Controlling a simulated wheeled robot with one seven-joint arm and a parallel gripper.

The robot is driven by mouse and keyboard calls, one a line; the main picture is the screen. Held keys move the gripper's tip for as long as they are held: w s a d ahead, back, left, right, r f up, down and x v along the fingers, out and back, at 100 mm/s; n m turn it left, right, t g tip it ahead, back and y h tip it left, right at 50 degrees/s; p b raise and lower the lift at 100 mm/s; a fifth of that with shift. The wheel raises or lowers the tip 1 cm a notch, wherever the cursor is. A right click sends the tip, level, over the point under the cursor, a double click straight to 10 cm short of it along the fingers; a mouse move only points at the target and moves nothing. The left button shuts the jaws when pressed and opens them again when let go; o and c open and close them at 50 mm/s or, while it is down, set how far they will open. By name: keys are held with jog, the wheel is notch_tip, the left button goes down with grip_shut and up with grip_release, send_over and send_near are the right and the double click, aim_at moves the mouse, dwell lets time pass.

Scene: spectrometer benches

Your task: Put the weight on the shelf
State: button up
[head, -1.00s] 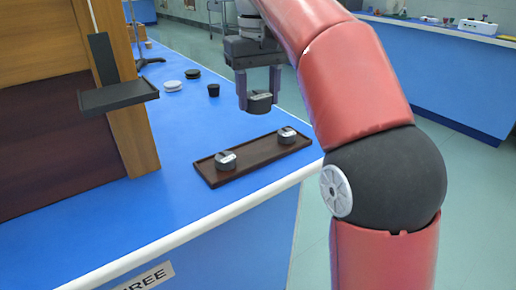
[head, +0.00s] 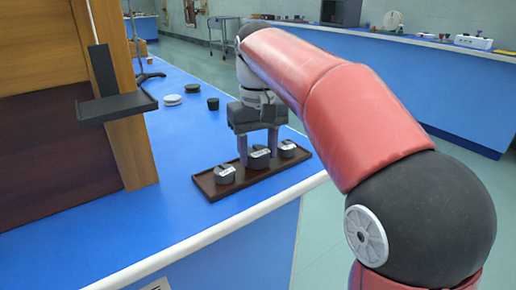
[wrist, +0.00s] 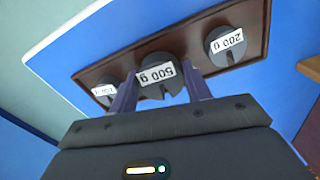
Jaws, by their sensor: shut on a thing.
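My gripper (head: 259,150) is shut on a dark weight (head: 258,160), whose label in the wrist view reads 500 g (wrist: 160,84). The held weight is at the middle of the brown tray (head: 208,190), between two other weights. I cannot tell whether it touches the tray floor. One tray weight (head: 225,174) is to its left and another (head: 287,149) to its right. In the wrist view one reads 200 g (wrist: 226,46); the other label (wrist: 105,91) is partly hidden by a finger. A small dark empty shelf (head: 117,107) is fixed to the wooden post at left.
The tray lies near the front edge of the blue bench (head: 165,215). A black cup-like thing (head: 213,104), a white disc (head: 172,100) and a dark disc (head: 192,88) stand behind it. A wooden cabinet (head: 50,50) fills the left side.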

jog(key=shift+f, duration=0.15)
jog(key=o, duration=1.3)
jog(key=shift+o, duration=0.2)
jog(key=shift+f+b, duration=0.2)
jog(key=shift+b, duration=0.3)
